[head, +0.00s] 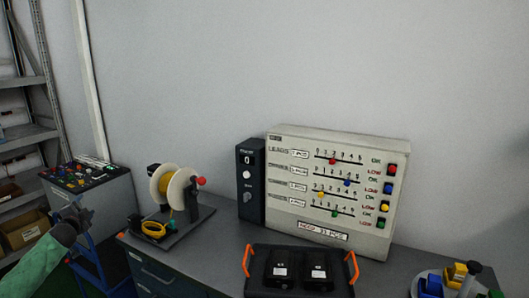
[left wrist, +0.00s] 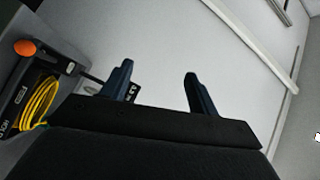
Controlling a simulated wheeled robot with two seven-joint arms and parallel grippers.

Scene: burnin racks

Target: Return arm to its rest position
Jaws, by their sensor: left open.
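My left gripper (head: 82,220) is at the lower left of the head view, at the end of my green-sleeved arm. It is left of the grey bench and in front of a blue cart. In the left wrist view its two dark blue fingers (left wrist: 158,86) stand wide apart with nothing between them. Behind them is mostly pale wall. My right gripper is in neither view.
The grey bench (head: 225,236) holds a spool stand (head: 172,190), a panel with sliders (head: 340,190) and a black tray with orange handles (head: 300,257). The blue cart (head: 88,178) and shelves (head: 35,132) stand left. In the wrist view, a yellow coil (left wrist: 38,101) is at the left.

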